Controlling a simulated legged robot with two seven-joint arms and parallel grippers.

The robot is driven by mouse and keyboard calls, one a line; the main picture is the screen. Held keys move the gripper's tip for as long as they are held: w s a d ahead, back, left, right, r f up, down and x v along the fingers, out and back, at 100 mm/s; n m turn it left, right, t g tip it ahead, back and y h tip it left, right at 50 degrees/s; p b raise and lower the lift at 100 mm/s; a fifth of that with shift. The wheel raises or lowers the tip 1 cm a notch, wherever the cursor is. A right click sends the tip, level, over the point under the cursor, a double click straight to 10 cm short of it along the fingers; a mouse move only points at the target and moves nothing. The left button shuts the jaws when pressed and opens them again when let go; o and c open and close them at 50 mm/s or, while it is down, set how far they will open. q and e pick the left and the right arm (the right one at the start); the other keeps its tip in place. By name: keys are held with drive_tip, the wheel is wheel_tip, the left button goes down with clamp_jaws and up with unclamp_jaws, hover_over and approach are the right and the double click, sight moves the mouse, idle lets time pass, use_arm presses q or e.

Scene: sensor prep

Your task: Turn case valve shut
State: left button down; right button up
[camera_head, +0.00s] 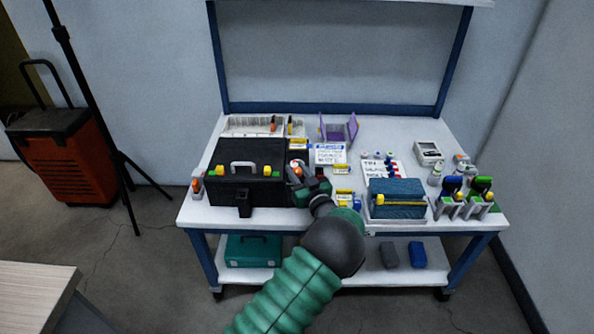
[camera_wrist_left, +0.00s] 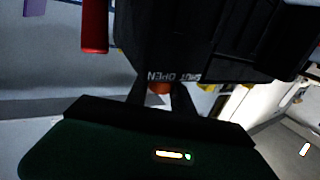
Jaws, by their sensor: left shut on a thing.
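The black case (camera_head: 246,172) stands on the left half of the workbench, with a grey handle and yellow latches. In the left wrist view its dark side (camera_wrist_left: 190,40) carries white lettering, with OPEN and SHUT readable in part. A small orange-red valve knob (camera_wrist_left: 160,87) sits just below the lettering, between my fingers and mostly hidden by them. My left gripper (camera_head: 300,183) is at the right side of the case, shut on that knob. Which way the valve points cannot be told. My right gripper is not in view.
A red cylinder (camera_wrist_left: 95,25) is close to my left gripper in the wrist view. Right of the arm are a blue box with a yellow bar (camera_head: 397,198) and grey stands (camera_head: 464,203). A purple holder (camera_head: 338,130) and white labelled cards lie behind.

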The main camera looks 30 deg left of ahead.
use_arm(q)
drive_tip(key=shift+m+t+h+p, duration=0.4)
drive_tip(key=shift+m+t+h, duration=0.55)
drive_tip(key=shift+t, duration=0.25)
drive_tip(key=shift+a+m+t+h, duration=0.1)
drive_tip(key=shift+m+t+h, duration=0.75)
drive_tip(key=shift+t, duration=0.05)
drive_tip(key=m+t+h, duration=0.2)
drive_tip(key=m+h, duration=0.1)
drive_tip(key=h, duration=0.1)
drive_tip(key=shift+t+h, duration=0.3)
drive_tip(key=shift+m+t+h+p, duration=0.3)
drive_tip(key=shift+m+t+h, duration=0.3)
drive_tip(key=shift+m+h, duration=1)
drive_tip(key=shift+h, duration=0.5)
drive_tip(key=c, duration=1.1)
unclamp_jaws()
